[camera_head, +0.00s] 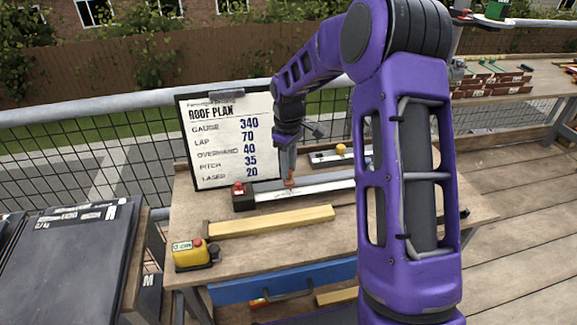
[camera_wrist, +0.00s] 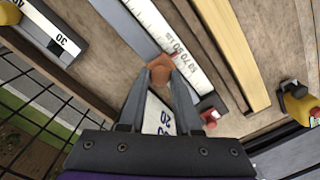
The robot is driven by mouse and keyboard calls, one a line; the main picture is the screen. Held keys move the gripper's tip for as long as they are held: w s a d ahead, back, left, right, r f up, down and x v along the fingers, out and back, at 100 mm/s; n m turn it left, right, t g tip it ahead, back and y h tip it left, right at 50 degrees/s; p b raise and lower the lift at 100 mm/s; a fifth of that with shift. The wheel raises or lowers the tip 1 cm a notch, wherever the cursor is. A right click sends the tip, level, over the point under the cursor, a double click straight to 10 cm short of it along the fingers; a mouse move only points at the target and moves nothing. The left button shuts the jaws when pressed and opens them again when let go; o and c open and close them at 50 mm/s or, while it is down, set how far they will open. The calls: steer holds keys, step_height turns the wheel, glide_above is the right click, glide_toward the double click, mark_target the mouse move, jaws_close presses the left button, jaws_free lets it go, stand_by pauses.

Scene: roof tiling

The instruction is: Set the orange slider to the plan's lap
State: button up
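The orange slider (camera_head: 289,182) sits on a pale metal rule (camera_head: 318,188) on the workbench; it also shows in the wrist view (camera_wrist: 160,69). My gripper (camera_head: 288,172) reaches down to it, and in the wrist view its two grey fingertips (camera_wrist: 161,76) close on the slider's sides. The rule's white scale (camera_wrist: 178,45) shows numbers around 70 and 80 beside the slider, but the exact reading is unclear. The roof plan board (camera_head: 222,140) stands at the bench's back and lists lap 70. A dark block with a red knob (camera_head: 242,197) is at the rule's left end.
A wooden batten (camera_head: 272,221) and a yellow tape-like tool (camera_head: 192,255) lie in front of the rule. A second gauge with a yellow knob (camera_head: 341,149) lies behind it and shows 30 in the wrist view (camera_wrist: 62,40). A mesh fence (camera_head: 120,150) runs behind the bench.

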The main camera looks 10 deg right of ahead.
jaws_close()
stand_by(1.0)
